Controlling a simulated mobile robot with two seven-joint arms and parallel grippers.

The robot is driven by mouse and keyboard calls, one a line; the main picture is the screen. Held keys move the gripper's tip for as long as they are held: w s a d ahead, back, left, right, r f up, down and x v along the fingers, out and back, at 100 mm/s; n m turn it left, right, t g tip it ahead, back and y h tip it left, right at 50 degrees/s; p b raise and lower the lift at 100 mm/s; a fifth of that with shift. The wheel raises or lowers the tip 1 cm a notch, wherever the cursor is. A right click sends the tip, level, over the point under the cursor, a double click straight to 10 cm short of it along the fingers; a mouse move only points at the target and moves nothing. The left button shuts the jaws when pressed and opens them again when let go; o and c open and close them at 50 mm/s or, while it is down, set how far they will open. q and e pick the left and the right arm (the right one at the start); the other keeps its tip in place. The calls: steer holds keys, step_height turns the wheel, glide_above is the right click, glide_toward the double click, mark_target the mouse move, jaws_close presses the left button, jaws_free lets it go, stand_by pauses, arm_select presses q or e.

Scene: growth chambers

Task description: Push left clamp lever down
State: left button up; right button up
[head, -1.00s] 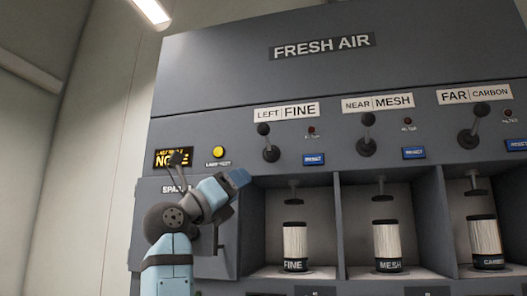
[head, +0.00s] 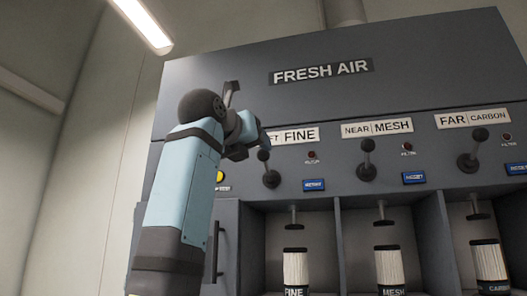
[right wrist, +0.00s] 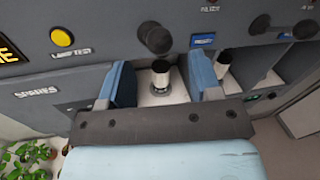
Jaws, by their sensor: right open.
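The left clamp lever (head: 268,168) has a dark round knob and points up from its base below the LEFT FINE label (head: 299,135). Its dark knob (right wrist: 155,37) shows in the right wrist view, ahead of and between my fingertips. My right gripper (head: 243,138) is in front of the panel, just left of and beside the lever's knob in the head view; whether it touches cannot be told. In the right wrist view my right gripper (right wrist: 160,65) has its two blue fingers apart with nothing held. My left gripper is not in view.
The near lever (head: 366,160) and far lever (head: 473,150) also point up. A blue reset button (head: 313,185) sits right of the left lever. Open bays below hold the FINE filter (head: 295,267) and others. A yellow lamp test button (right wrist: 62,37) lies to the left.

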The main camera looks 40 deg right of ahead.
mark_target(260, 153)
steer(key=p+x, duration=0.1)
steer(key=x, duration=0.5)
steer(key=shift+d, duration=0.1)
steer(key=shift+c, duration=0.4)
jaws_close()
